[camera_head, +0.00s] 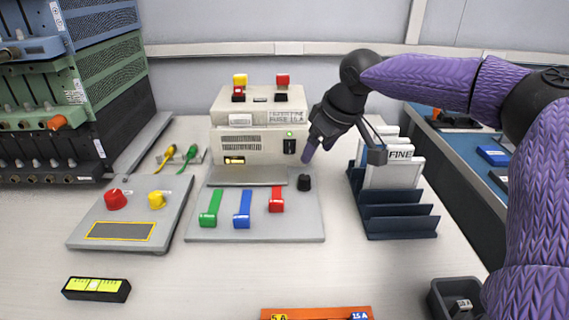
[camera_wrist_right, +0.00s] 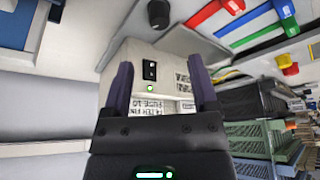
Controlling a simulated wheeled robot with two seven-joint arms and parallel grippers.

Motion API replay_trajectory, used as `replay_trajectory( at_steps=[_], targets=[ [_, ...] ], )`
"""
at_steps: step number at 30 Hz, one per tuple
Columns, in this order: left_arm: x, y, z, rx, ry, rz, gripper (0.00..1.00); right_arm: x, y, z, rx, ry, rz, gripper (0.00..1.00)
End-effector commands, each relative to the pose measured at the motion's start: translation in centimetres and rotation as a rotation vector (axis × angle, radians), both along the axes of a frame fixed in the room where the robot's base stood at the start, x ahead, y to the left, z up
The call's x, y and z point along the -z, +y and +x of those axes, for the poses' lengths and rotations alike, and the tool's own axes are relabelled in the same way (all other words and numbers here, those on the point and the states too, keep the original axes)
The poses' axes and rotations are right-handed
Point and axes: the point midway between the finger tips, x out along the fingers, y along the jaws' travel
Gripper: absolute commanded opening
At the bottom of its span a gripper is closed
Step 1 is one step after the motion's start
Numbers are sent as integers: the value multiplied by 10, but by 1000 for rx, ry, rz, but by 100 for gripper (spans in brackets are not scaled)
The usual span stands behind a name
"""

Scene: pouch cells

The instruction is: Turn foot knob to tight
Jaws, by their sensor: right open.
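A small black knob (camera_head: 304,182) stands on the right side of a grey base plate (camera_head: 255,233), beside the cream machine (camera_head: 240,141); no mark for tight is readable on it. In the right wrist view the knob (camera_wrist_right: 158,14) is at the top, beyond the fingertips. My right gripper (camera_head: 342,153) is open and empty, its fingers apart, above and right of the knob and not touching it. In the wrist view the gripper (camera_wrist_right: 160,66) faces the machine's front with its green light. My left gripper is not in view.
Green (camera_head: 210,208), blue (camera_head: 242,208) and red (camera_head: 276,200) levers sit left of the knob. A dark blue rack (camera_head: 400,222) with white cards stands close on the right. A panel with red and yellow knobs (camera_head: 157,200) is at left.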

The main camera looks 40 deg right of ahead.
Motion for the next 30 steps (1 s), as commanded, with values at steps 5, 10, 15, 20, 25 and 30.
replay_trajectory(
  at_steps=[5,10,15,20,25,30],
  targets=[
    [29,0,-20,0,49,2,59,51,1,16,0,13,-2,76],
    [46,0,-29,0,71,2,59,80,1,29,0,9,-1,76],
    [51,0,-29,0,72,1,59,88,2,35,0,3,-1,76],
    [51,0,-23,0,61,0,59,86,2,35,0,1,0,76],
    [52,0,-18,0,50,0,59,86,2,34,0,1,-1,53],
    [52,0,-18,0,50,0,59,86,2,34,0,2,-1,17]
  ],
)
